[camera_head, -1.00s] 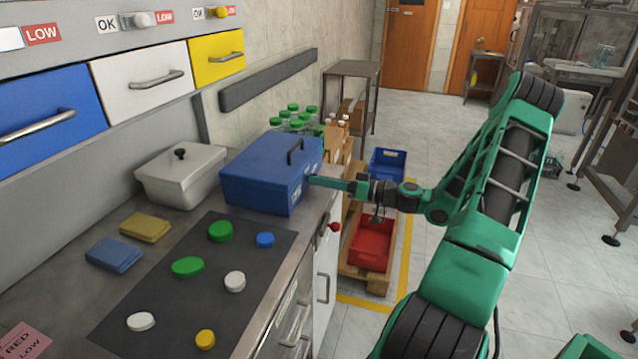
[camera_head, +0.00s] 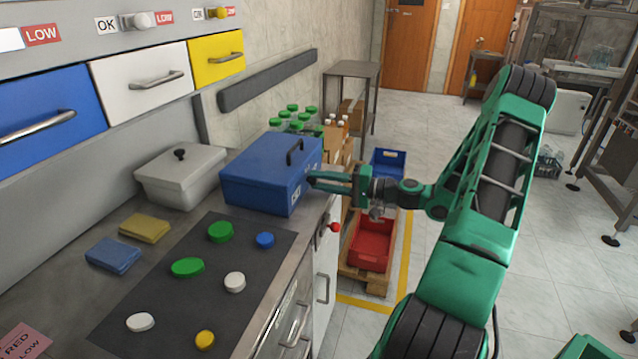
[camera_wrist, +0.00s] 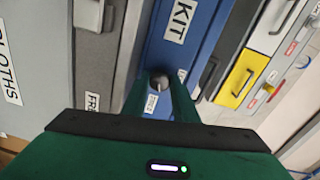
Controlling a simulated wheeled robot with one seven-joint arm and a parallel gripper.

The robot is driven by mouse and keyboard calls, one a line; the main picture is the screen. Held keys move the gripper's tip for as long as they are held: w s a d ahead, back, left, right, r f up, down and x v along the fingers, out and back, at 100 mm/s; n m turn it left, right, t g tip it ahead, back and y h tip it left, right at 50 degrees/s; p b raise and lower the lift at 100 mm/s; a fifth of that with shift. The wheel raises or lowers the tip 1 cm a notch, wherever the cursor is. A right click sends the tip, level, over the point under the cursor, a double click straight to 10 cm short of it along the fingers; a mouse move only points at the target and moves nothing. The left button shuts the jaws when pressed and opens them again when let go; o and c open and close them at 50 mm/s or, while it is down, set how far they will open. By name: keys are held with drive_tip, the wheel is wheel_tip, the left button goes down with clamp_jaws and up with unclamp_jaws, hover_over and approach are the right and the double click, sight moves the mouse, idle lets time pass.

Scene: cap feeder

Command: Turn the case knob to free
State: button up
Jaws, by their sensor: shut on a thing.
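The blue case (camera_head: 262,180) stands closed on the steel counter, with a black handle on its lid. It also shows in the wrist view (camera_wrist: 192,28), with a KIT label. The grey case knob (camera_wrist: 158,82) is on the case face, between the fingers of my gripper (camera_wrist: 158,92). My gripper is shut on the knob. In the head view my gripper (camera_head: 314,179) reaches the case's right-hand face, and its fingers hide the knob. Small white labels sit beside the knob; their words and the knob's exact setting are too small to read.
A lidded grey box (camera_head: 181,177) stands left of the case. A dark mat (camera_head: 205,295) with several coloured caps lies in front. Green-capped bottles (camera_head: 292,118) stand behind the case. A red crate (camera_head: 371,244) and a blue crate (camera_head: 388,162) are low to the right.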

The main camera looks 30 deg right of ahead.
drive_tip(key=shift+d+f+m, duration=0.1)
drive_tip(key=shift+d+m, duration=0.05)
drive_tip(key=shift+m, duration=0.65)
drive_tip(key=shift+d+m, duration=0.15)
drive_tip(key=shift+m, duration=0.65)
drive_tip(key=o, duration=0.9)
drive_tip(key=shift+o, duration=0.8)
drive_tip(key=shift+a, duration=0.15)
drive_tip(key=v, duration=1)
drive_tip(key=shift+s+d, duration=0.2)
drive_tip(key=shift+d, duration=0.2)
